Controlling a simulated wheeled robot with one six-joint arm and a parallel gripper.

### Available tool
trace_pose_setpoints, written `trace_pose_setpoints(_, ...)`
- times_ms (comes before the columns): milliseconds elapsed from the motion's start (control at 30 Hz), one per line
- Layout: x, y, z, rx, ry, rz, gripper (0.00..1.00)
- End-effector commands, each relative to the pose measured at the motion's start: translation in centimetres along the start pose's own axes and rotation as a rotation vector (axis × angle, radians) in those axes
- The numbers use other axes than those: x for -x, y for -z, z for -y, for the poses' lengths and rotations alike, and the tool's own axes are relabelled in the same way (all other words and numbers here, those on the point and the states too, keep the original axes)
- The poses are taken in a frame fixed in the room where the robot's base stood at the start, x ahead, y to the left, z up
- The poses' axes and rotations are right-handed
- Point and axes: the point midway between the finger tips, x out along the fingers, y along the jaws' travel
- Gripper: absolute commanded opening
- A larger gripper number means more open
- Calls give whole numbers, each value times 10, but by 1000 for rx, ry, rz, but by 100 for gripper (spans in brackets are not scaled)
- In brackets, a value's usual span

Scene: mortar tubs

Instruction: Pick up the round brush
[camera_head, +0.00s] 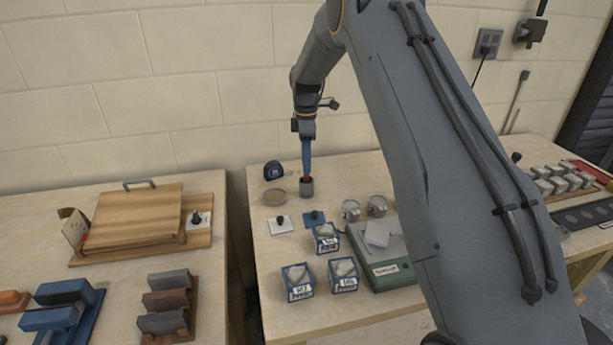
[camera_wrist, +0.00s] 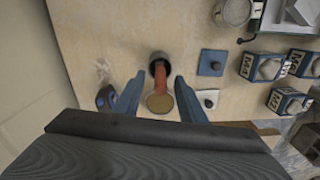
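A small dark grey cup (camera_head: 306,188) stands near the back edge of the table. An orange-red handle (camera_wrist: 160,82), which looks like the round brush, stands in the cup, also seen in the wrist view (camera_wrist: 153,67). Its bristle end cannot be made out. My gripper (camera_head: 307,171) points down directly over the cup. In the wrist view its two blue fingers (camera_wrist: 160,78) are spread apart, with the handle between them and a visible gap on each side.
A round tan dish (camera_head: 274,197) is beside the cup, with a dark tape measure (camera_head: 273,170) behind it. White (camera_head: 280,224) and blue (camera_head: 315,218) plates lie in front. Metal tins (camera_head: 351,211), blue cube moulds (camera_head: 299,282) and a green scale (camera_head: 386,275) stand nearer.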

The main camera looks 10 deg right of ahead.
Motion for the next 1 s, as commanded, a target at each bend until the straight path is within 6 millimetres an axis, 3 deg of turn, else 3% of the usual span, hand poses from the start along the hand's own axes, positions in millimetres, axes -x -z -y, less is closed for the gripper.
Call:
trace_pose_setpoints(300, -35, 0, 1, 0, 2, 0, 37)
trace_pose_setpoints(600, -41, 0, 0, 0, 0, 0, 37)
trace_pose_setpoints(833, -40, 0, 0, 0, 0, 0, 0)
trace_pose_setpoints(1000, -40, 0, 0, 0, 0, 0, 0)
